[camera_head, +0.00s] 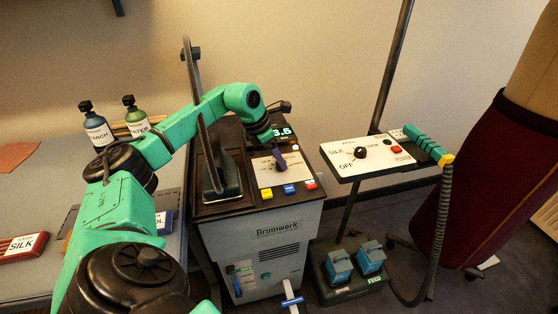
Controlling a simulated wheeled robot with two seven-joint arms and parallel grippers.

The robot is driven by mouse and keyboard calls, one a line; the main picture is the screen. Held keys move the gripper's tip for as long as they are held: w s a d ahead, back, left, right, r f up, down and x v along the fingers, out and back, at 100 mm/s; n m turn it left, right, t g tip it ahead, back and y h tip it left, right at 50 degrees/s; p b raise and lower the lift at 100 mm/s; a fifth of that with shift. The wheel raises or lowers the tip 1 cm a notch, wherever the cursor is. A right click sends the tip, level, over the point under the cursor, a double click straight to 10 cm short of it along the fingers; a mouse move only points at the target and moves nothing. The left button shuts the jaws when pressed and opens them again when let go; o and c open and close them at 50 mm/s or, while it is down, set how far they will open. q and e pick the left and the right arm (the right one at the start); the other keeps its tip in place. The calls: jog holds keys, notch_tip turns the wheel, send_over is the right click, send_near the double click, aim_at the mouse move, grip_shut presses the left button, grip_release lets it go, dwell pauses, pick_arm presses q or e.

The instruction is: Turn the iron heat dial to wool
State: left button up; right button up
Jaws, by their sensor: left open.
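A black round dial (360,152) sits on a white panel (343,166) at the right, with SILK printed to its upper left and OFF to its lower left. Its other labels are too small to read. The Brumwerk machine (277,232) has a second white panel (268,180) with a dark purple-grey part (280,162) over it; I cannot tell whether this is a knob or my fingers. My left gripper (276,150) reaches over this panel, open, its fingertips largely hidden; contact is unclear. The black dial stands apart, right of it. My right gripper is out of view.
Yellow, blue and red buttons (290,189) line the machine panel's front. A tall dark upright piece (211,150) stands left of my gripper. A green handle (425,143) with a hose lies right of the dial. Two bottles (97,132) stand on the left table. A maroon-skirted form (497,185) stands right.

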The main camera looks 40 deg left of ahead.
pick_arm(q)
jog(key=v, duration=1.2)
jog(key=shift+s+r, duration=0.2)
jog(key=shift+r, duration=0.05)
